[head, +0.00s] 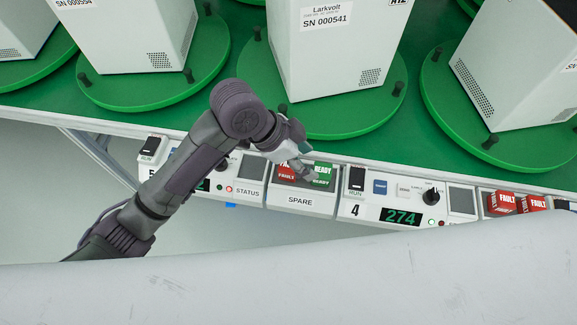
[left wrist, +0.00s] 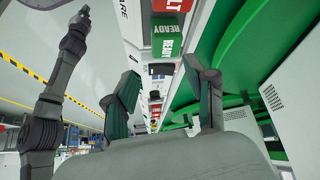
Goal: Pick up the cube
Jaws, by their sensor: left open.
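A green READY cube (head: 323,173) sits in the SPARE tray (head: 300,201) on the front edge of the line. A red FAULT cube (head: 286,174) sits to its left in the same tray. My left gripper (head: 305,168) is at the tray, beside and partly over the green cube. In the left wrist view the two fingers stand apart with nothing between them. The green cube (left wrist: 167,38) shows beyond the fingertips there, with the red cube (left wrist: 171,5) past it. My right arm appears at the left of that view; its gripper (left wrist: 80,22) is too small to read.
Control panels flank the tray, with a panel reading 274 (head: 401,217) to the right. More red FAULT cubes (head: 501,202) sit farther right. White cabinets (head: 330,60) stand on green turntables (head: 350,122) with black pegs behind.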

